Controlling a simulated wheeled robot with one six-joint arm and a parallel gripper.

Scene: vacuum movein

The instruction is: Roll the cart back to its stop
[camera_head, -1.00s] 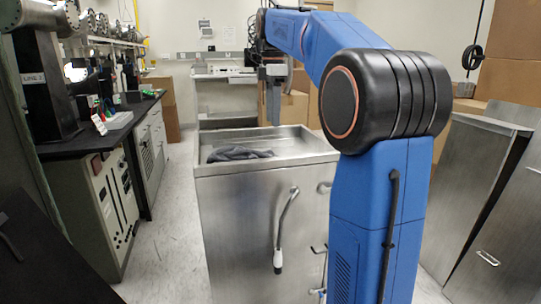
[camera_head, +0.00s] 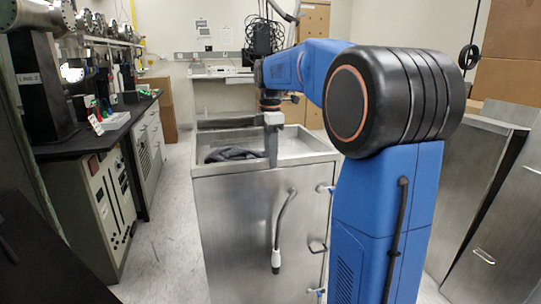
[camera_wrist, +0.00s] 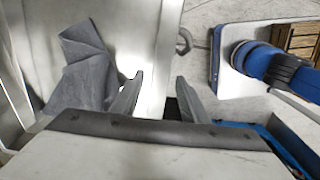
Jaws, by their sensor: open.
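The cart (camera_head: 230,235) is a stainless steel cabinet with a shallow open tray on top, standing left of my arm in the head view. A crumpled dark grey cloth (camera_head: 230,154) lies in the tray; it also shows in the wrist view (camera_wrist: 84,70). A curved lever with a pale grip (camera_head: 280,230) hangs on the cart's near face. My gripper (camera_head: 272,160) points down at the tray's near rim. In the wrist view its two fingers (camera_wrist: 158,95) are apart, with the pale rim (camera_wrist: 160,40) running between them. Whether they touch it, I cannot tell.
A black-topped bench (camera_head: 95,140) with instruments runs along the left. Metal cabinets (camera_head: 480,190) stand at the right. A back bench (camera_head: 222,74) and cardboard boxes (camera_head: 160,105) are behind. Floor (camera_head: 165,235) is clear left of the cart. A wooden crate (camera_wrist: 298,42) shows in the wrist view.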

